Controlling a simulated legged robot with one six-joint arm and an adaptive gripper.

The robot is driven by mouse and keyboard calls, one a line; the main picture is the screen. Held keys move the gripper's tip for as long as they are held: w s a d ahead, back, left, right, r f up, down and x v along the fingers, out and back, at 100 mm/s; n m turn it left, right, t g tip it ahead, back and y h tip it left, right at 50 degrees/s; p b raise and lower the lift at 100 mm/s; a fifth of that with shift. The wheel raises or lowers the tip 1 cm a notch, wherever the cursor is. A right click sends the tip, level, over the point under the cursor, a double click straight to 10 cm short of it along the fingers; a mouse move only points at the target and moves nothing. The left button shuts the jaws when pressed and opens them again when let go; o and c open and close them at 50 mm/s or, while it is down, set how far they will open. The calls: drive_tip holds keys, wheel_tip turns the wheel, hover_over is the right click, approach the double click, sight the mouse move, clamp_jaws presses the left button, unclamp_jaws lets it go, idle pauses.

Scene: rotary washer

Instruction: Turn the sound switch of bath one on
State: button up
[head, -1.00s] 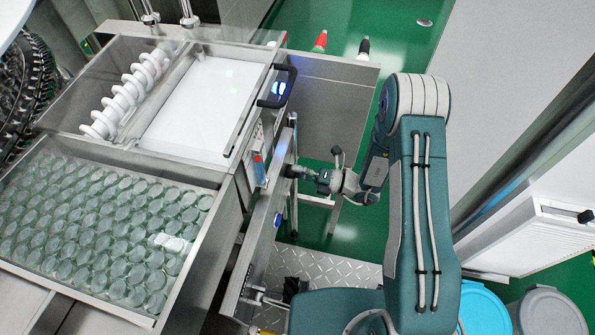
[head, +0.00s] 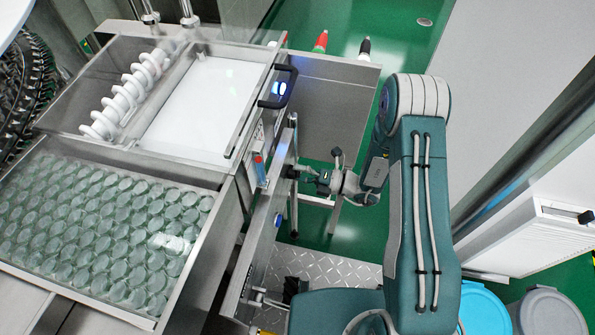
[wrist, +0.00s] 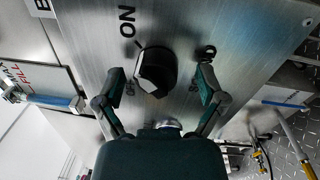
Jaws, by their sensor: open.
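In the wrist view a black rotary switch knob (wrist: 155,72) sits on a brushed metal panel (wrist: 235,22). A black ON label (wrist: 127,19) is above it, with a short mark line between. Another label at the right is largely hidden behind a finger. My gripper (wrist: 161,76) is open, with one finger on each side of the knob. I cannot tell whether either finger touches it. In the head view my gripper (head: 299,173) is at the panel's right side, and the knob cannot be made out.
A tray of round glass vessels (head: 100,230) is at the left. A white-bottomed basin (head: 200,105) with a black handle (head: 283,86) is behind it. A diamond-plate step (head: 335,270) lies below my arm. Blue and grey bins (head: 485,310) stand at lower right.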

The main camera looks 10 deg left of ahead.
drive_tip(key=s+d, duration=0.1)
drive_tip(key=d, duration=1.1)
drive_tip(key=shift+s+f, duration=0.3)
drive_tip(key=shift+f, duration=0.15)
drive_tip(key=shift+s, duration=0.1)
